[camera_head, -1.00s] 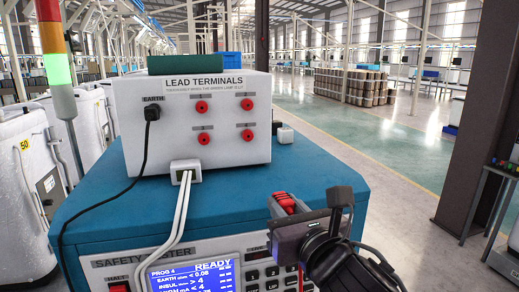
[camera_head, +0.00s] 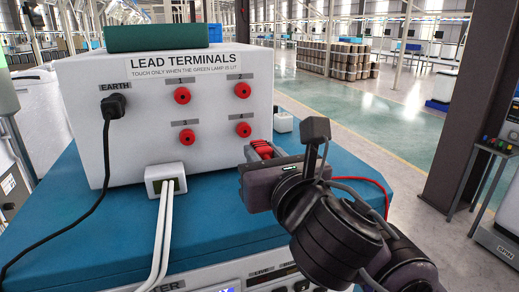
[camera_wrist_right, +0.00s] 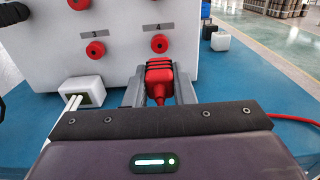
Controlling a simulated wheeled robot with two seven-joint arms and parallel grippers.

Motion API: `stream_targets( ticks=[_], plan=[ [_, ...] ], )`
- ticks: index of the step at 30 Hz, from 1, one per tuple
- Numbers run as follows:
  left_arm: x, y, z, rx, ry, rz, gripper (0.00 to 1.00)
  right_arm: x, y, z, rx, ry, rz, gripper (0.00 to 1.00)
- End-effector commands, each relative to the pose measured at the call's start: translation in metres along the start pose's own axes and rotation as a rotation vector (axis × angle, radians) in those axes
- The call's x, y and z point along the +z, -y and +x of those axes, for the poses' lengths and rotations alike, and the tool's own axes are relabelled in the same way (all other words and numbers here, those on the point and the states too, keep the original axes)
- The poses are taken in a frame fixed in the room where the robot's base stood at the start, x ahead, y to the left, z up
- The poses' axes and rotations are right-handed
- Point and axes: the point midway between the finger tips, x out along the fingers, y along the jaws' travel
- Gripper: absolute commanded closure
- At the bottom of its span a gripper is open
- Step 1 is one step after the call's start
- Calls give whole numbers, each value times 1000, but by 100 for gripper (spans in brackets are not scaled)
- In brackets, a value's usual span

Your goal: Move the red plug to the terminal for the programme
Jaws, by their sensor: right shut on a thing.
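The white lead terminals box (camera_head: 110,165) carries red sockets: socket 1 (camera_head: 181,95), socket 2 (camera_head: 242,90), socket 3 (camera_head: 187,137) and socket 4 (camera_head: 243,129). My right gripper (camera_head: 260,157) is shut on the red plug (camera_head: 262,147), just right of and below socket 4. In the right wrist view the plug (camera_wrist_right: 159,74) sits between both fingers, below socket 4 (camera_wrist_right: 159,43), with a visible gap to it. Socket 3 (camera_wrist_right: 95,49) is to its left. The plug's front end is hidden. My left gripper is not in view.
A black plug (camera_head: 113,106) sits in the earth socket, its cable hanging left. A white block (camera_head: 166,180) with white cables stands before the box. Small blocks (camera_head: 283,122) stand right of it. The blue tester top (camera_head: 215,210) is otherwise mostly clear. A red cable (camera_head: 370,183) trails right.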

Motion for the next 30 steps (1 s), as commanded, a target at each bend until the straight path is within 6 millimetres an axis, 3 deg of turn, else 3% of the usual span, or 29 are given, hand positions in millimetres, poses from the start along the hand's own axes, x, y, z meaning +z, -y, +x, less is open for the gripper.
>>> stream_targets(
  ticks=[8, 20, 30],
  plan=[
    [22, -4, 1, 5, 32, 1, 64, 0, 0, 3, 1, 1, 0, 100],
    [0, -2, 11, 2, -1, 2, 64, -1, 0, 37, 1, 0, 0, 100],
    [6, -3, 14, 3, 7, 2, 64, 0, 0, 56, 1, 1, -1, 100]
  ],
)
